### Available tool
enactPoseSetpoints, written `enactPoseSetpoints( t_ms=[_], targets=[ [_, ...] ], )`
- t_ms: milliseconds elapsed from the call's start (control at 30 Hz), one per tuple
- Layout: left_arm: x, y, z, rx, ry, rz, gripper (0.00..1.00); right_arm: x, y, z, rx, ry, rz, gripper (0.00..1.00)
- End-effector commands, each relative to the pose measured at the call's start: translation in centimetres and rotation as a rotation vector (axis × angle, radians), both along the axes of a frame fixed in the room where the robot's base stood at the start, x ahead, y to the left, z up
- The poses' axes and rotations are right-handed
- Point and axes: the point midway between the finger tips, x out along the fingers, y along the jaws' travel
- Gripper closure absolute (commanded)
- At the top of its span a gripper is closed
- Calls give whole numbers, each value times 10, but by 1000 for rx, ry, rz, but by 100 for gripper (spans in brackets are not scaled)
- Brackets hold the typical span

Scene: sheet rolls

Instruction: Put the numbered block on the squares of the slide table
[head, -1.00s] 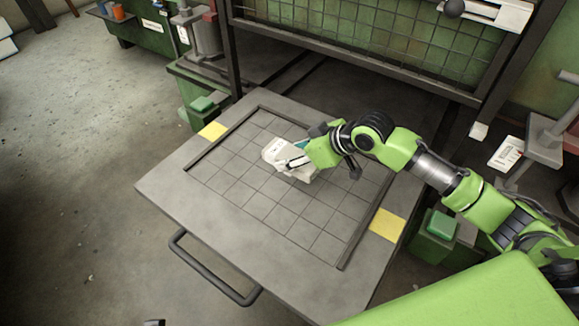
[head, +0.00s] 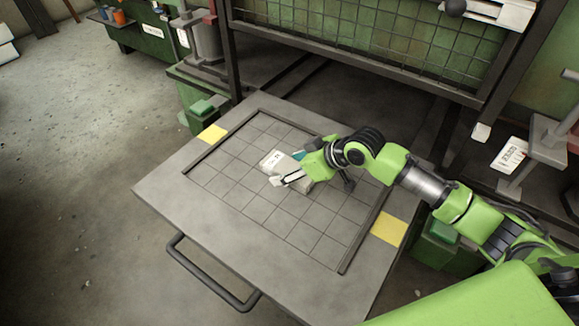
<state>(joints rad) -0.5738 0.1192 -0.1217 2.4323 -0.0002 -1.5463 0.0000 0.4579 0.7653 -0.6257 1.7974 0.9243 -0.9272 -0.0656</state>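The numbered block (head: 271,160) is pale grey-white with a dark printed mark on a label. It is on the squares of the slide table (head: 225,236), a little above the middle of the grid, and seems to lie on or very near the surface. My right gripper (head: 289,177) is at the block's near right side, with pale and dark finger parts against it. The gripper covers part of the block, and the finger gap is too small to tell. My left gripper is not in view.
Dark raised rails (head: 364,235) border the grid. Yellow patches (head: 389,229) lie outside the rails. A dark handle (head: 213,274) sticks out at the table's front. A green mesh-fronted machine frame (head: 380,50) stands behind. The grid's left and near squares are clear.

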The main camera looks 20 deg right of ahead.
Motion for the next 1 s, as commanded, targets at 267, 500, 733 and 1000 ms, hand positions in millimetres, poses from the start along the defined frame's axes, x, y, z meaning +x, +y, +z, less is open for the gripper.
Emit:
enactPoseSetpoints(
  t_ms=[267, 500, 733, 1000],
  targets=[
    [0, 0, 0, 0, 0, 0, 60, 0, 0, 0, 0, 0, 0, 37],
    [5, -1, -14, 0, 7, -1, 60, -10, -10, 18, -3, -2, -1, 37],
    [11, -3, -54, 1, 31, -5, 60, -38, -31, 52, -5, 0, 0, 37],
    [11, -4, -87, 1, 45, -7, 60, -62, -49, 81, -2, 1, -1, 37]
  ],
)
